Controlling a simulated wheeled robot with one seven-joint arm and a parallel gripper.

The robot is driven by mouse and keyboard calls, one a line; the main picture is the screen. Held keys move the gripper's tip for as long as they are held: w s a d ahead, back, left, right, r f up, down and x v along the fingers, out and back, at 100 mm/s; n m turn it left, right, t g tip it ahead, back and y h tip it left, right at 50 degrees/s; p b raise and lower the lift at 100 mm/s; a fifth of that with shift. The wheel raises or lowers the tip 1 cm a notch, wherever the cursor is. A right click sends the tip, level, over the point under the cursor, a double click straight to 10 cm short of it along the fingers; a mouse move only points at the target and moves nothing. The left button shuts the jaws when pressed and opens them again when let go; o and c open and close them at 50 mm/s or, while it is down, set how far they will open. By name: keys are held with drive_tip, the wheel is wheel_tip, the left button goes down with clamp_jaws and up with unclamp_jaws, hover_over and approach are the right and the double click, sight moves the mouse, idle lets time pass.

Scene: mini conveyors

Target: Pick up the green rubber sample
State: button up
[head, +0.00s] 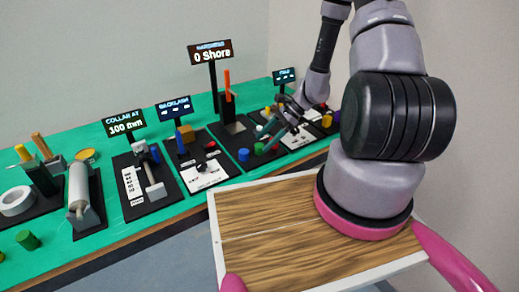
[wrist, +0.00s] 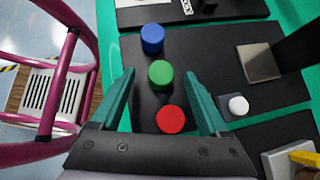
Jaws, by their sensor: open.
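The green rubber sample (wrist: 161,73) is a short cylinder standing on a black board (wrist: 205,60) in the wrist view. It lies between a blue cylinder (wrist: 152,38) and a red one (wrist: 170,119). My gripper (wrist: 162,74) is open and empty, its teal fingers on either side of the green and red cylinders in the picture. Whether the fingertips are down at the sample's height, I cannot tell. In the head view the green sample (head: 259,148) shows beside the blue one, just left of my gripper (head: 272,135); the red one is not clear there.
A metal block (wrist: 259,62) and a small white piece (wrist: 238,105) stand right of the samples on the board. A "0 Shore" display (head: 210,52) rises behind. Other stations line the green table (head: 150,215). A separate green cylinder (head: 27,240) stands far left.

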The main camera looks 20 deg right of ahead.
sight(260, 145)
drive_tip(key=x, duration=0.3)
drive_tip(key=shift+w+f, duration=0.1)
drive_tip(key=shift+f, duration=0.05)
clamp_jaws()
